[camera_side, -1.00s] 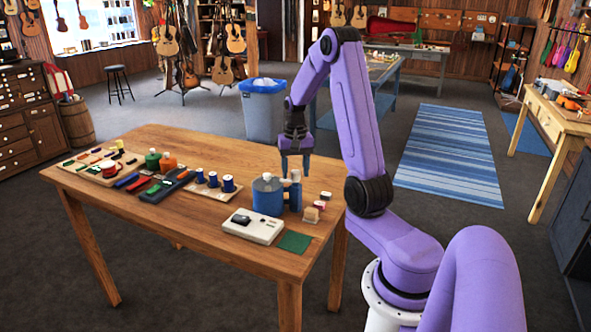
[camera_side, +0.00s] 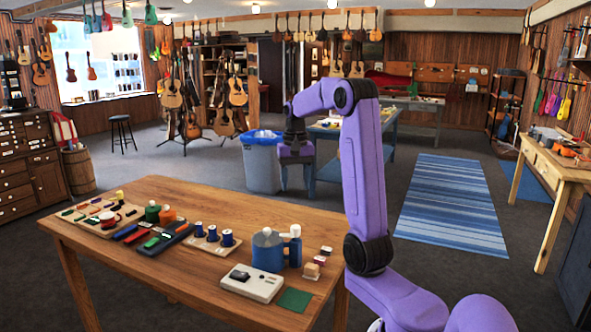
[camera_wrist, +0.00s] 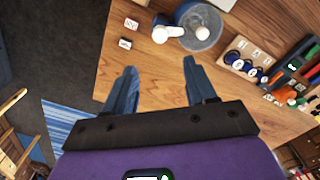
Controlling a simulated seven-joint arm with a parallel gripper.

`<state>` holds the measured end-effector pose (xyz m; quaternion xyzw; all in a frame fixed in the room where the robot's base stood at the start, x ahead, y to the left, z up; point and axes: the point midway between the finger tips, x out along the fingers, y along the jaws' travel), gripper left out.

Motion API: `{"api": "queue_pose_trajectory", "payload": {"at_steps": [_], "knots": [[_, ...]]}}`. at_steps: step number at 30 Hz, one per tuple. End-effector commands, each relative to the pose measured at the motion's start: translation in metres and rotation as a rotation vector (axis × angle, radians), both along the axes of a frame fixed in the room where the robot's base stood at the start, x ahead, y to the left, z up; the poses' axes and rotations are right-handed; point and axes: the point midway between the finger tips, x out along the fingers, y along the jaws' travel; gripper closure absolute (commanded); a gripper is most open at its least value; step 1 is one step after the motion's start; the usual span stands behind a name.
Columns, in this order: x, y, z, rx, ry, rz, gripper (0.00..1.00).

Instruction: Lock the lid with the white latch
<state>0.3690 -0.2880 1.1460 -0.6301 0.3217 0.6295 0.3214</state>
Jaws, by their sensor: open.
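A blue round container (camera_side: 268,252) stands near the right end of the wooden table, with a white knob on its lid (camera_wrist: 206,33). Beside it, on a blue post (camera_side: 295,252), is the white latch (camera_side: 295,231). In the wrist view the latch (camera_wrist: 162,33) has a white arm pointing toward the container and reaching about its rim; I cannot tell whether it catches the lid. My gripper (camera_side: 297,186) is above the latch, apart from it. In the wrist view my gripper (camera_wrist: 159,66) has its two blue fingers spread, with nothing between them.
A white box with a dark panel (camera_side: 251,283) and a green square (camera_side: 294,300) lie in front of the container. Small blocks (camera_side: 313,270) lie right of the post. Blue spools (camera_side: 213,234) and a tool tray (camera_side: 160,240) are to the left.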

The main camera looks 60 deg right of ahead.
Motion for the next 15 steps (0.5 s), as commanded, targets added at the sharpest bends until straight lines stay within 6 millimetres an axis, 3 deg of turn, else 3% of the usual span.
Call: {"api": "queue_pose_trajectory", "payload": {"at_steps": [6,15], "knots": [[0.000,0.000,0.029,-0.001,-0.002,0.001,0.44],[0.000,0.000,0.037,0.000,0.000,0.001,0.44]]}}
